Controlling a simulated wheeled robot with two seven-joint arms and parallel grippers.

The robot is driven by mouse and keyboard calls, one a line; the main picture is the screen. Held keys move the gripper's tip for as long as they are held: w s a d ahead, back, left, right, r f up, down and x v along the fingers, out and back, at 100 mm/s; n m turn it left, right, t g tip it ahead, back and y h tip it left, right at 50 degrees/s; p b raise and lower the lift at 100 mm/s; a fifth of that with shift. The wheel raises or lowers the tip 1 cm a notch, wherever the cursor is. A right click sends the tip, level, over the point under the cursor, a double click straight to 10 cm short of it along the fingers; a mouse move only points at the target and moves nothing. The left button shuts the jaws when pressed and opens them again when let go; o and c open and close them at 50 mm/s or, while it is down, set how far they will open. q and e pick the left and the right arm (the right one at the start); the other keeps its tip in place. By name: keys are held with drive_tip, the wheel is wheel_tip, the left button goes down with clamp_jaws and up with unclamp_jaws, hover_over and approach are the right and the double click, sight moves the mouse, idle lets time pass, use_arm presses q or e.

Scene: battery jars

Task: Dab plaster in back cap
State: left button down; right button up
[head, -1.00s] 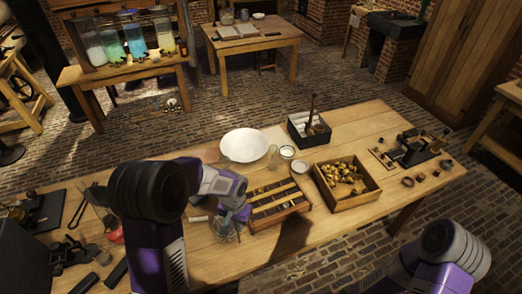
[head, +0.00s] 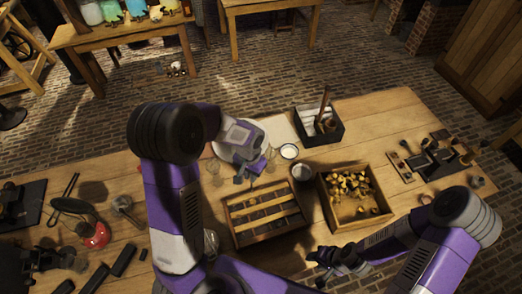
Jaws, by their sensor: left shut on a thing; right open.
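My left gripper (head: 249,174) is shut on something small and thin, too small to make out. I cannot tell which vessel holds plaster. An open wooden box (head: 345,222) holds many brass caps (head: 352,184). My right gripper (head: 322,257) is open and empty near the table's front edge.
A dark box with an upright wooden-handled tool (head: 325,105) stands behind the brass caps. A black device on a board (head: 432,158) is at the right. A red-based item (head: 96,236) and dark blocks lie at the left. Bare tabletop shows at the back right.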

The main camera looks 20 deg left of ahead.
use_arm(q)
drive_tip(key=shift+w+r, duration=0.15)
drive_tip(key=shift+s, duration=0.25)
drive_tip(key=shift+s+f+b, duration=0.1)
drive_tip(key=shift+f+b, duration=0.5)
drive_tip(key=shift+f, duration=0.1)
drive_tip(key=shift+f+b, duration=1.25)
drive_tip(key=shift+f, duration=0.55)
drive_tip(key=shift+f+b, duration=0.15)
drive_tip(key=shift+b, duration=0.15)
drive_tip(key=shift+f, duration=0.2)
drive_tip(key=shift+f+b, duration=0.35)
drive_tip(key=shift+b, duration=0.1)
drive_tip(key=shift+f+b, duration=0.85)
drive_tip(key=shift+f, duration=0.1)
